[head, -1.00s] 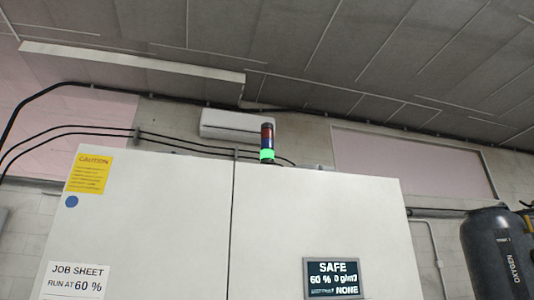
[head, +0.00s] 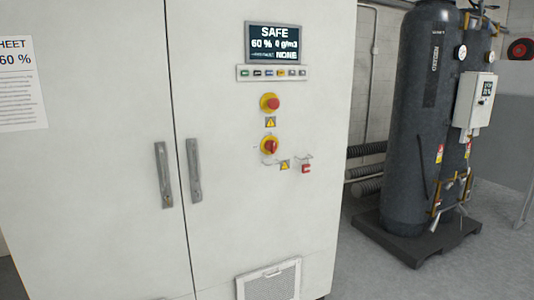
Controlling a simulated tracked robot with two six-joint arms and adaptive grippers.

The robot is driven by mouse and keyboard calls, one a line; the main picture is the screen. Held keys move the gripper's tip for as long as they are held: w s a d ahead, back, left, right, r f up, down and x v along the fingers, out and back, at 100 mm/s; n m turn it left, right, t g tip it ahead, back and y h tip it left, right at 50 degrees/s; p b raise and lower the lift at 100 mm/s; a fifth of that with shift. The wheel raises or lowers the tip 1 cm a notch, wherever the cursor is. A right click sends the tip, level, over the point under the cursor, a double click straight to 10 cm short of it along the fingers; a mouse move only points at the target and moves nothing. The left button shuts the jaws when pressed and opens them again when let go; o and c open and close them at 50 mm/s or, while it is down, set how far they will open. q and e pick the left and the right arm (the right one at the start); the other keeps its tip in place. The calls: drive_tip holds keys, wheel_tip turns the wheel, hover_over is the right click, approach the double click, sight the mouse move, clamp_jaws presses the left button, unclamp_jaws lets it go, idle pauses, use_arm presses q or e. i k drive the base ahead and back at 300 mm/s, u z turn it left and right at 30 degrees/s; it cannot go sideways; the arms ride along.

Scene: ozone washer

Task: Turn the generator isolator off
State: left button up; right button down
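The generator cabinet (head: 100,150) is a tall white two-door enclosure filling the left and middle of the head view. On its right door is a red and yellow rotary switch (head: 270,146), which looks like the isolator; its exact position is too small to read. Above it is a red button on a yellow round base (head: 270,103). A small red padlock-like item (head: 306,168) hangs at the lower right of the switch. A display (head: 274,43) above reads SAFE, 60 % and 0 g/m3. Neither of my grippers is in view.
Two vertical door handles (head: 193,170) flank the door seam. A row of small buttons (head: 272,73) sits under the display. A dark oxygen tank (head: 420,120) with a white control box (head: 474,103) stands on a black base at right. Grey floor (head: 390,275) in front looks clear.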

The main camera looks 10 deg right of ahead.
sight(270, 146)
drive_tip(key=u, duration=0.05)
drive_tip(key=i, duration=1.7)
drive_tip(key=u, duration=0.3)
